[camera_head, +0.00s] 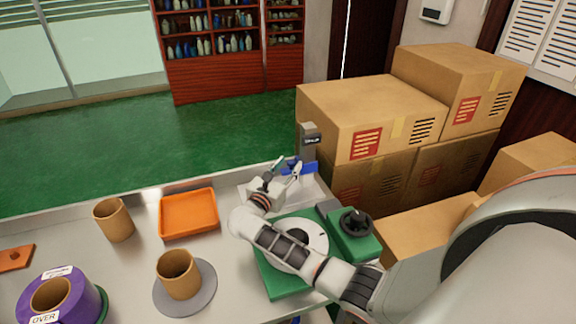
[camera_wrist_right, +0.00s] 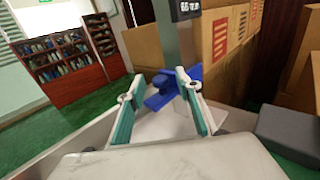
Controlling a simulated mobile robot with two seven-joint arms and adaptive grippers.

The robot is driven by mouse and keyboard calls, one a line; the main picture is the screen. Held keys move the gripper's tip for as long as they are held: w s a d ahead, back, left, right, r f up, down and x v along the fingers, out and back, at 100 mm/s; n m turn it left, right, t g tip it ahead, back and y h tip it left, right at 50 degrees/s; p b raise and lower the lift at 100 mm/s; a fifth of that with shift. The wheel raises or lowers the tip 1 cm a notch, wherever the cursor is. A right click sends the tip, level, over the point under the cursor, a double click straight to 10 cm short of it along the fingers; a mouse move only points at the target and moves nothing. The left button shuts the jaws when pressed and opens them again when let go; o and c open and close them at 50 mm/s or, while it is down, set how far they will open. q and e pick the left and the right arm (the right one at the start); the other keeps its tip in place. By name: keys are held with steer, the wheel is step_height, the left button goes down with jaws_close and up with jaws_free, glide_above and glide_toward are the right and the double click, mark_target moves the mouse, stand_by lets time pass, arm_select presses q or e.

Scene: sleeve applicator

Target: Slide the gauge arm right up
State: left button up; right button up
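The height gauge's grey post (camera_head: 309,145) with a small dark display stands at the table's back right corner. Its blue gauge arm (camera_head: 306,167) sits low on the post, and also shows in the right wrist view (camera_wrist_right: 172,86). My right gripper (camera_head: 285,170) is just left of the blue arm. In the right wrist view its two fingers (camera_wrist_right: 160,87) are apart, with the blue arm showing beyond and between the tips. I cannot tell whether a finger touches it. My left gripper is not in view.
My right forearm crosses over a green machine (camera_head: 275,283) with a black knob (camera_head: 356,223). An orange tray (camera_head: 188,213), cardboard tubes (camera_head: 114,220) and a purple roll (camera_head: 75,300) are on the table's left. Cardboard boxes (camera_head: 372,112) are stacked right behind the gauge.

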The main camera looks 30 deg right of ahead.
steer(key=shift+w+d, duration=0.15)
jaws_close()
step_height(320, 180, up, 9)
steer(key=p, duration=0.2)
steer(key=shift+f, duration=0.1)
jaws_free()
steer(key=v, duration=0.8)
